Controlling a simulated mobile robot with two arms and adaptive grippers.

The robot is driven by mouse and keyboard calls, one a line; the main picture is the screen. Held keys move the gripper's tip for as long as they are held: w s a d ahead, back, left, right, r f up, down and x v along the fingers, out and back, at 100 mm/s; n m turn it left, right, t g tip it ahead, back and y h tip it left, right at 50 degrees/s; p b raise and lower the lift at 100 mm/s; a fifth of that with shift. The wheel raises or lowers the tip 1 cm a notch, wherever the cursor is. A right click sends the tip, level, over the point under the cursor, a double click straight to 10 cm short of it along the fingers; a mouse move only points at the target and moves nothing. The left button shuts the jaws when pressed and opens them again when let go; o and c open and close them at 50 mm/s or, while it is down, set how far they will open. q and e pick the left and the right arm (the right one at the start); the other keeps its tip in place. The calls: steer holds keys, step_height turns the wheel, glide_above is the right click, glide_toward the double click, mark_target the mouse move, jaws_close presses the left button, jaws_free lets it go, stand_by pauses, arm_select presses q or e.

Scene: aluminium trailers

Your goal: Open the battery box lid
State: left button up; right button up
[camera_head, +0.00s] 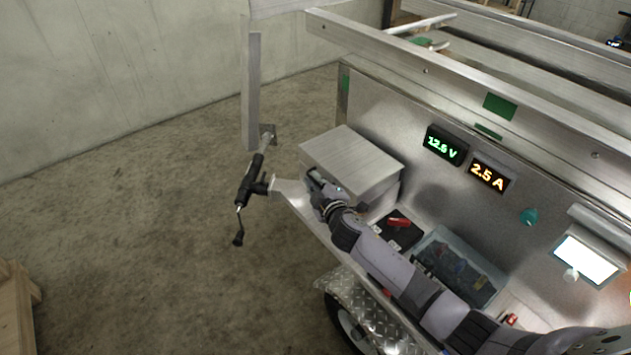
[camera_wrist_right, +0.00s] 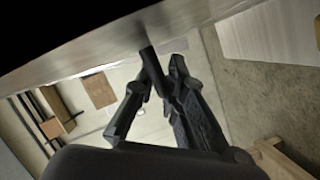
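The battery box, a brushed-aluminium box with a flat lid (camera_head: 352,160), stands on the trailer's front shelf. Its lid looks shut in the head view. My right gripper (camera_head: 314,182) is at the lid's near front edge, and my right arm reaches in from the lower right. In the right wrist view, the gripper fingers (camera_wrist_right: 160,72) are close under a metal surface (camera_wrist_right: 100,45), likely the lid. A dark bar shows between or at the fingertips, and I cannot tell whether they grip anything. My left gripper is not in view.
A black battery (camera_head: 398,229) with a red part and a clear bin (camera_head: 458,268) stand beside the box, under my arm. The trailer panel with a green voltage display (camera_head: 445,146) rises behind. A black coupling (camera_head: 250,186) juts out left. Open concrete floor lies left.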

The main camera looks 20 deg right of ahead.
jaws_close()
stand_by(0.3)
